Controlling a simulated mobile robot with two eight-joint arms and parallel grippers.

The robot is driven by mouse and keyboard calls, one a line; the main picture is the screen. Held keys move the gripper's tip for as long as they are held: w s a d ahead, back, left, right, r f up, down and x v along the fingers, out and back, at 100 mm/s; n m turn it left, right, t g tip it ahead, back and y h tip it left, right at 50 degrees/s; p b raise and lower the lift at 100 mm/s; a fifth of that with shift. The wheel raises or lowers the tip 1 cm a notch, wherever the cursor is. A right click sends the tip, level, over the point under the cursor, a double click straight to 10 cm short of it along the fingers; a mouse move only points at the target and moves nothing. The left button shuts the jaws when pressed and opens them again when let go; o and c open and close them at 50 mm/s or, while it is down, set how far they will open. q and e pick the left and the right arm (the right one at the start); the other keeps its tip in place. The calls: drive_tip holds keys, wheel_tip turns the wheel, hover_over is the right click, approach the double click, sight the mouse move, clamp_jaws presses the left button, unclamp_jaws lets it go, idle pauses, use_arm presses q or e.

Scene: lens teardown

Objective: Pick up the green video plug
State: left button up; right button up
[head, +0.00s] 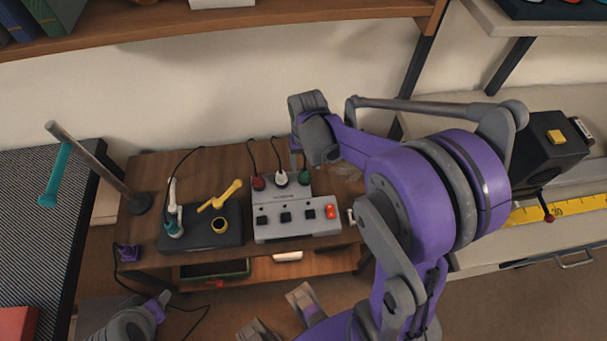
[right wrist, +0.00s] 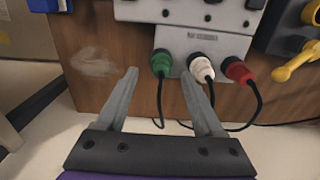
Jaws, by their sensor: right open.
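The green video plug (head: 304,179) sits at the back edge of a grey switch box (head: 298,227), right of a white plug (head: 281,179) and a red plug (head: 258,183). My right gripper (head: 297,160) is behind the box, close to the green plug. In the right wrist view, the green plug (right wrist: 161,62) appears between the tips of my open, empty right gripper (right wrist: 159,73). The white plug (right wrist: 202,69) is just beyond the right finger. I cannot tell contact. A grey and purple part of my left arm shows at the lower left; its jaws are not clear.
Dark cables trail from the plugs. Left of the box, a dark pad (head: 212,241) carries a yellow tool (head: 222,195) and a teal-based item (head: 173,228). A metal post (head: 97,167) stands at the table's left. A wooden shelf (head: 230,27) runs above.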

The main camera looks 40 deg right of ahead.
sight(305, 170)
drive_tip(key=f, duration=0.3)
drive_tip(key=w+f, duration=0.1)
drive_tip(key=f, duration=0.1)
drive_tip(key=shift+d+f, duration=0.1)
drive_tip(key=shift+f, duration=0.05)
clamp_jaws()
